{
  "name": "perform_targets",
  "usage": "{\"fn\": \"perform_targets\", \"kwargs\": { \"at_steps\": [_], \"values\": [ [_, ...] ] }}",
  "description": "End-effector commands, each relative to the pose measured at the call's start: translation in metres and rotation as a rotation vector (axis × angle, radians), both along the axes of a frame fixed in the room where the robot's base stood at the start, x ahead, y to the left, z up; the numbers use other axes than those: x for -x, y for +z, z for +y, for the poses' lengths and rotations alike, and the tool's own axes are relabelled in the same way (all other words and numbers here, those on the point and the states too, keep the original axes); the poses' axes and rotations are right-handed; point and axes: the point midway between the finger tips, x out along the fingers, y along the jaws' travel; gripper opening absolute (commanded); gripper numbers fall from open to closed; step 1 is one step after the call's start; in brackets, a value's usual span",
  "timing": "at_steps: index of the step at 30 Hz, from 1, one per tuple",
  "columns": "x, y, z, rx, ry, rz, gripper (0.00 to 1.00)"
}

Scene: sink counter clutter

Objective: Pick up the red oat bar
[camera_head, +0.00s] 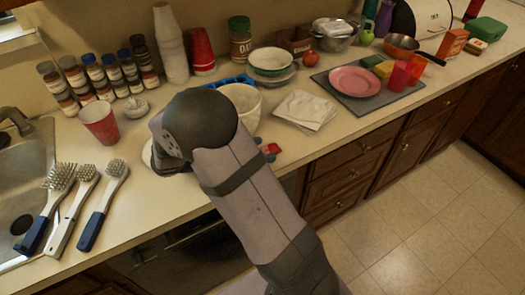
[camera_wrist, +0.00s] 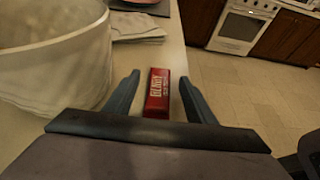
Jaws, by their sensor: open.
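The red oat bar (camera_wrist: 157,92) is a small red box with white lettering, lying on the counter near its front edge. My gripper (camera_wrist: 158,84) is open in the wrist view, with one finger on each side of the bar and a gap visible on both sides. In the head view my arm covers most of the spot, and a small red piece of the bar (camera_head: 271,149) shows at the arm's right side.
Folded napkins (camera_head: 304,110) lie beyond. Several brushes (camera_head: 102,205) and a red cup (camera_head: 100,122) are at the left. A pink plate (camera_head: 354,81) rests on a grey mat. The counter drops off at the front.

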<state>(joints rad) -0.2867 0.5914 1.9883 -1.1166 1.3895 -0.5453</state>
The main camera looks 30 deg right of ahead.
Motion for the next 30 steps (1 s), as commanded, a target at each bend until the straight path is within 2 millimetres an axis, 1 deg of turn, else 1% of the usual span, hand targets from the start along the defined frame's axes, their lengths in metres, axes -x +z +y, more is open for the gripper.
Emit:
{"fn": "perform_targets", "kwargs": {
  "at_steps": [1, 6, 14, 15, 17, 18, 19, 20, 30],
  "values": [
    [0.001, -0.001, -0.007, 0.001, -0.002, 0.003, 0.50],
    [0.000, -0.007, -0.018, 0.000, -0.001, 0.000, 0.50],
    [0.000, -0.008, -0.018, 0.000, 0.001, 0.000, 0.50],
    [0.000, -0.008, -0.018, 0.000, 0.001, 0.000, 0.40],
    [0.000, -0.008, -0.018, 0.000, 0.001, 0.000, 0.26],
    [0.000, -0.008, -0.018, 0.000, 0.001, 0.000, 0.17],
    [0.000, -0.008, -0.018, 0.000, 0.001, 0.000, 0.09],
    [0.000, -0.008, -0.018, 0.000, 0.001, 0.000, 0.06],
    [0.000, -0.005, -0.018, 0.000, 0.000, -0.002, 0.06]
  ]
}}
